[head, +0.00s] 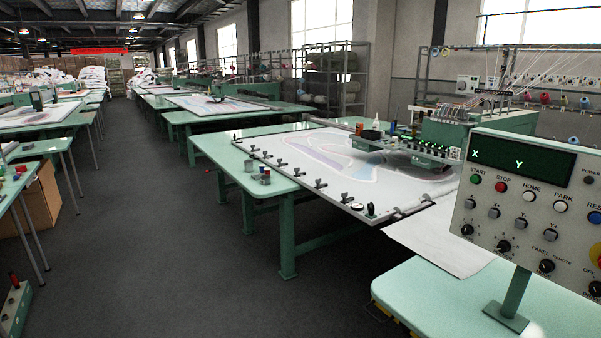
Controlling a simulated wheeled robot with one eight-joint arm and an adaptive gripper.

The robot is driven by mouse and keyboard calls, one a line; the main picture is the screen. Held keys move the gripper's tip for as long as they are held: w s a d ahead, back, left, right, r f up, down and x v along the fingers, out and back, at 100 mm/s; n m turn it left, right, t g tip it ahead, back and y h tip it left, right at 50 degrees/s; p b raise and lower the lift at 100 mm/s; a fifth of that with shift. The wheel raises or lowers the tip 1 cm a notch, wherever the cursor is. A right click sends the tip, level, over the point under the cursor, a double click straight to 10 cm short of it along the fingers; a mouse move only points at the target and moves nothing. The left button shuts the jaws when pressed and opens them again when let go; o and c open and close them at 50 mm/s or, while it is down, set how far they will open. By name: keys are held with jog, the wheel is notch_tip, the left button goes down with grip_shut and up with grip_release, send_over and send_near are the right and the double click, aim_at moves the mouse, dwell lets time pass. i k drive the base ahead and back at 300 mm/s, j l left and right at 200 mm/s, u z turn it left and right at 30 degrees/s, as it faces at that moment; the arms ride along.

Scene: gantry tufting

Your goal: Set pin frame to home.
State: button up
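The control panel (482,247) stands at the right on a short post. Its dark display (522,158) shows green letters X and Y, with no readable numbers. The white HOME button (529,196) sits between the red STOP button (501,187) and the white PARK button (560,206). The green START button (475,179) is at the row's left. The pin frame (320,184), with dark clamps along its near edge, lies on the green table (222,152) and holds a pale patterned cloth (310,157). The panel hides its right part. My gripper is not in view.
A green-topped stand (425,290) carries the panel post. A white sheet (440,245) hangs between stand and table. The tufting head (430,150) spans the cloth's far right. Open grey floor (190,270) lies at left; a cardboard box (38,192) sits under the left tables.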

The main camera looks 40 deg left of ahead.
aim_at(384, 178)
jog(key=u, duration=2)
jog(key=i, duration=3.85)
jog(key=i+z, duration=0.1)
jog(key=i, duration=0.65)
jog(key=i+j, duration=0.15)
jog(key=i, duration=0.6)
jog(key=i+j+z, duration=0.15)
jog(key=i, duration=0.6)
